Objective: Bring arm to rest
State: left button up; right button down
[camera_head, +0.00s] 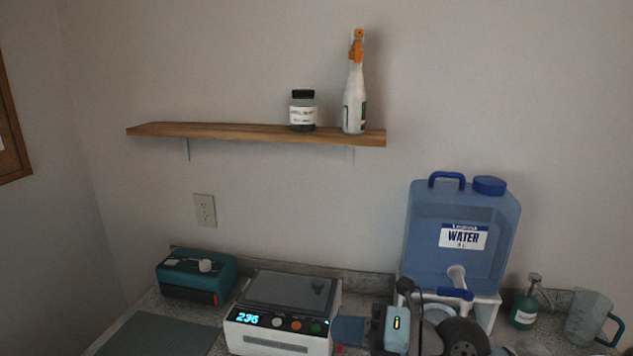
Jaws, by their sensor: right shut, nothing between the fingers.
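My right gripper (397,330) shows at the bottom edge, right of the white device with the lit display. It is a pale blue-grey block with a small lit strip, beside dark round parts of my arm. It is shut and holds nothing. Its fingertips are hard to make out at this size, and the picture's lower edge cuts off much of the arm. It stands in front of the water jug's stand. My left gripper is not in view.
A blue water jug (425,235) stands on a white stand (486,314). Left are a white device (265,341) and a teal box (225,272). Right are a green pump bottle (524,315) and a clear pitcher (587,318). A wall shelf (230,132) holds a jar (303,112) and spray bottle (354,100).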

jog(key=s+d+r+m+t, duration=0.1)
jog(key=d+r+m+t, duration=0.45)
jog(key=m+t, duration=0.7)
jog(key=s+d+f+m+g+h, duration=0.1)
jog(key=s+d+f+m+h, duration=0.1)
jog(key=d+f+m+h, duration=0.65)
jog(key=s+d+f+m+g+h, duration=0.1)
jog(key=s+d+f+m+h, duration=0.1)
jog(key=d+f+m+h, duration=0.65)
jog(key=s+f+m+g+y, duration=0.1)
jog(key=s+f+m+g, duration=0.2)
jog(key=s+f+g, duration=0.5)
jog(key=s+f+m+g, duration=0.2)
jog(key=s+f+g, duration=0.2)
jog(key=s, duration=0.8)
jog(key=w+a+f+t+y+p, duration=0.3)
jog(key=w+a+f+t+p, duration=0.3)
jog(key=a+t+p, duration=0.1)
jog(key=shift+w+n, duration=0.3)
jog(key=shift+n, duration=0.05)
